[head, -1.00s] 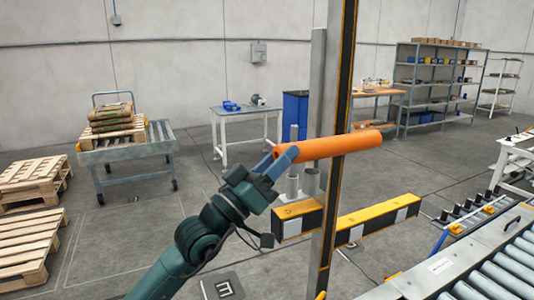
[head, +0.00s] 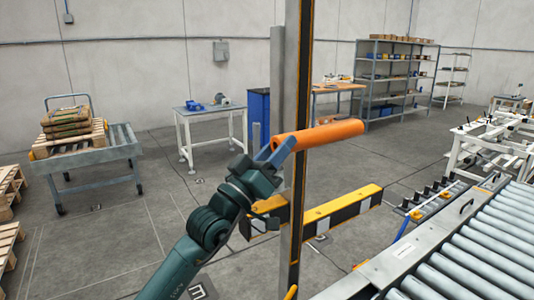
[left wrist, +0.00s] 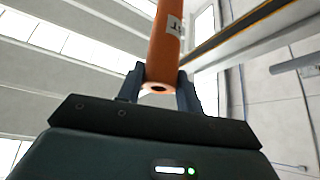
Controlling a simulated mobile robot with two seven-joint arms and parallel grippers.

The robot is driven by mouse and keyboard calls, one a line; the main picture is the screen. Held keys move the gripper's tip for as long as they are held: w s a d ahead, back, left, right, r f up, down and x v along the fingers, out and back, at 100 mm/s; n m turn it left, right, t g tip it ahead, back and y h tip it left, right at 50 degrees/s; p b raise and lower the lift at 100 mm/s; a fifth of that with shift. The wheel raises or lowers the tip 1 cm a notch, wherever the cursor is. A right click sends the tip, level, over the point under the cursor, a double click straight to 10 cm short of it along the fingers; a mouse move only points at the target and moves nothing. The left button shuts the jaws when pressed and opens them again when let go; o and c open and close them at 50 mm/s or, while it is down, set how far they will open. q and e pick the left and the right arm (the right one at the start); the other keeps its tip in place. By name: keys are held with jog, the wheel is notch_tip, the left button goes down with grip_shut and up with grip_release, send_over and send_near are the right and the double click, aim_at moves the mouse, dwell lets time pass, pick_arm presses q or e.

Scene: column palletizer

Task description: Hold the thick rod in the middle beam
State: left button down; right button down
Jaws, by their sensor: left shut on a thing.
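My left gripper (head: 279,151) is shut on the near left end of a thick orange rod (head: 325,135). The rod is nearly level, tilted slightly up to the right, and passes in front of a black-and-yellow upright post (head: 299,85). In the left wrist view the rod (left wrist: 165,50) stands between the two fingers (left wrist: 161,88), with a white label on its side. A yellow-and-black horizontal beam (head: 340,205) joins the post below the rod. No separate thing marked as a middle beam can be made out. My right gripper is not in view.
A roller conveyor (head: 470,245) fills the lower right. A cart with sacks (head: 85,150) and wooden pallets (head: 8,190) stand at left. A small table (head: 211,113) and shelves (head: 395,75) stand behind. The floor at left centre is clear.

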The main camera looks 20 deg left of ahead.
pick_arm(q)
jog(key=shift+w+d+b, duration=0.3)
jog(key=shift+w+d, duration=0.3)
jog(key=shift+w, duration=0.2)
jog(key=shift+w+d+b, duration=0.3)
jog(key=shift+w+d, duration=0.3)
jog(key=shift+w, duration=0.15)
jog(key=shift+w+d, duration=0.2)
jog(key=shift+w, duration=0.05)
jog(key=shift+w+d, duration=0.1)
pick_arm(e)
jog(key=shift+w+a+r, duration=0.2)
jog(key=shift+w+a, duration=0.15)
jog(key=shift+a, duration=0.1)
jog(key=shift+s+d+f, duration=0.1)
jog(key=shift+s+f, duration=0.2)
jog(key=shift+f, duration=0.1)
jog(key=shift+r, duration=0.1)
